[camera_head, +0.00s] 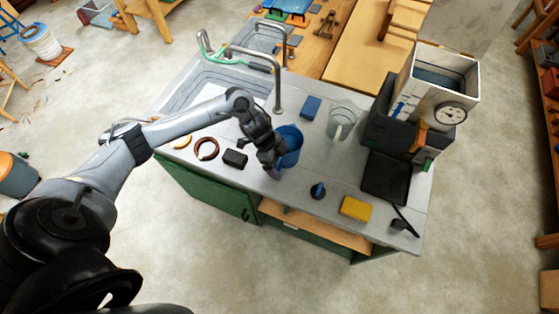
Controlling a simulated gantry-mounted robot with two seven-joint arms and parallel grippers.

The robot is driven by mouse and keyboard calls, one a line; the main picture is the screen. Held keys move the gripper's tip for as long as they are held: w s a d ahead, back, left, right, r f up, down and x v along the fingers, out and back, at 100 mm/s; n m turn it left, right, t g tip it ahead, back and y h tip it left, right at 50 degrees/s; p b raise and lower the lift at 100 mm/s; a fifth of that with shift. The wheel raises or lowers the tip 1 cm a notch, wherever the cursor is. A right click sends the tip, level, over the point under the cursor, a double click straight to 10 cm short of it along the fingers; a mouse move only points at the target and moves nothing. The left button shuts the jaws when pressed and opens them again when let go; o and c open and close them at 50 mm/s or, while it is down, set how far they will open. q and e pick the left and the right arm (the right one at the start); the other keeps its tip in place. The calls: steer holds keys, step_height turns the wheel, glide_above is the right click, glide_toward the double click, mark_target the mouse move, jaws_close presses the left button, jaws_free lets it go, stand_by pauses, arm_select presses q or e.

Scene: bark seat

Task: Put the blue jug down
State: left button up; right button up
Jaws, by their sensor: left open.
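The blue jug (291,146) stands upright on the grey countertop (240,185), near its front edge. My left gripper (272,168) is at the jug's left front side, very close to its wall. It is open, but its fingers are dark and small here, and I cannot tell whether they touch the jug or its handle. The left arm comes in from the left over the counter and hides part of the jug's left side. My right gripper is not in view.
A clear pitcher (343,120) and a blue block (311,107) stand behind the jug. A yellow sponge (355,208) and a small dark round item with blue (317,190) lie right. A dark block (235,158) and brown ring (206,149) lie left. A white-topped machine (440,85) stands right.

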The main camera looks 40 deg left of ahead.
arm_select(q)
steer(key=v, duration=1.1)
steer(key=d+f+n+t, duration=0.2)
steer(key=d+t, duration=0.4)
steer(key=d, duration=1.2)
steer(key=s+a+n+g+y, duration=0.2)
steer(key=s+a+n, duration=0.1)
steer(key=s, duration=0.5)
steer(key=s+a+f+n+g+y, duration=0.1)
steer(key=s+a+n+g, duration=0.1)
steer(key=s+n, duration=0.4)
steer(key=s+a, duration=0.1)
steer(key=s, duration=0.2)
steer(key=shift+y+p, duration=0.3)
steer(key=shift+y, duration=0.1)
steer(key=shift+a, duration=0.1)
step_height(320, 180, up, 16)
steer(key=p, duration=1.6)
steer(key=shift+r, duration=0.1)
